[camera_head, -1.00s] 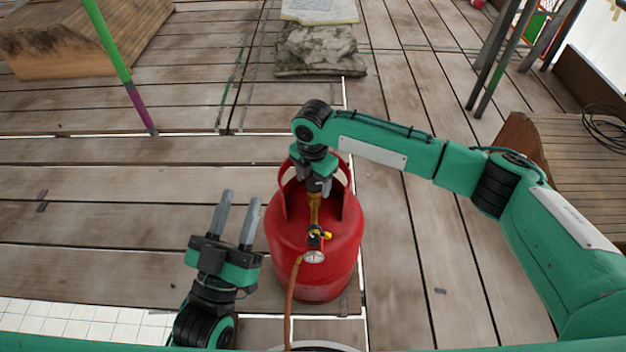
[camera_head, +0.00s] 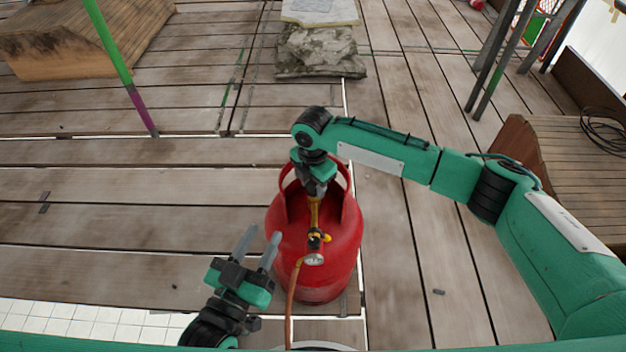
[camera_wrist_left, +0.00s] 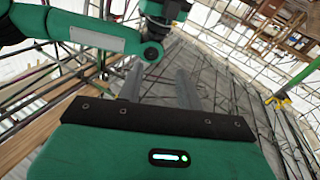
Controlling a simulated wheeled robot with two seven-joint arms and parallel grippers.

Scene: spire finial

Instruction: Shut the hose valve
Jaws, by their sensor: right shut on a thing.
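A red gas cylinder (camera_head: 318,270) with a raised collar stands upright on the plank deck. A yellow valve fitting with a small yellow handle (camera_head: 326,238) and a round gauge (camera_head: 314,259) sits at its front, and an orange hose (camera_head: 291,290) runs down from it. My right gripper (camera_head: 316,192) reaches down inside the collar and is shut on the brass valve top (camera_head: 314,212); its fingertips are partly hidden. My left gripper (camera_head: 260,242) is open and empty, left of the cylinder, with its two fingers apart; they also show in the left wrist view (camera_wrist_left: 158,85).
A wooden box (camera_head: 570,160) with a coiled cable stands at right.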

